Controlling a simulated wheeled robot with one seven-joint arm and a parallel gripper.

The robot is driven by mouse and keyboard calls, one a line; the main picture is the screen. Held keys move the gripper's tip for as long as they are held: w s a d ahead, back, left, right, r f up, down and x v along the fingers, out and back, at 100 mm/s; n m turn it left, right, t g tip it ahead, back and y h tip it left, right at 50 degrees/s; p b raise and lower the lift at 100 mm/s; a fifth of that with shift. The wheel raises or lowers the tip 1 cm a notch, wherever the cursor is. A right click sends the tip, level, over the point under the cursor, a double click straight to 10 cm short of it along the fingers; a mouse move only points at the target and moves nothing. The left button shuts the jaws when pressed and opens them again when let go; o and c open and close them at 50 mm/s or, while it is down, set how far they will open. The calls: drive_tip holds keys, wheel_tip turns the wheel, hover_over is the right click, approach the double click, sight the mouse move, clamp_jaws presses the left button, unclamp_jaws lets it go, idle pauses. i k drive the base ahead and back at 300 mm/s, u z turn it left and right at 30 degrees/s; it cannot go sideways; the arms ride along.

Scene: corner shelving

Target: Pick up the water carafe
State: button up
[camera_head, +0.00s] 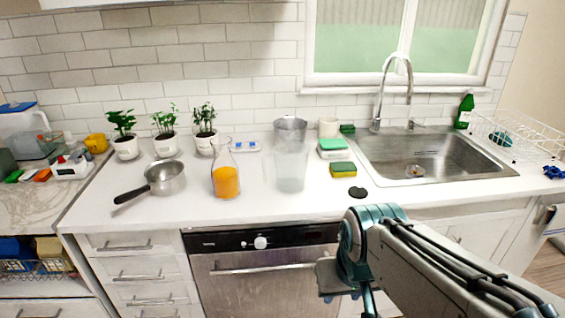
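A clear, see-through vessel (291,170), which looks like the water carafe, stands upright on the white counter in the middle of the view. Its outline is faint, and I cannot make out a handle or a water level. A glass carafe with orange liquid (226,181) stands to its left, apart from it. My arm enters from the lower right and bends at a teal joint in front of the counter, below and right of the clear vessel. My gripper's fingertips do not show. Nothing visible of my arm touches either vessel.
A grey container (290,129) stands just behind the clear vessel. A saucepan (164,178) sits at left, with potted plants (204,130) behind. Sponges (343,170) and a black disc (357,192) lie to the right, before the sink (430,155). The counter's front strip is mostly clear.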

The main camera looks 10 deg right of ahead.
sight(224, 171)
drive_tip(key=u, duration=2.4)
drive_tip(key=i, duration=1.55)
drive_tip(key=z, duration=3.55)
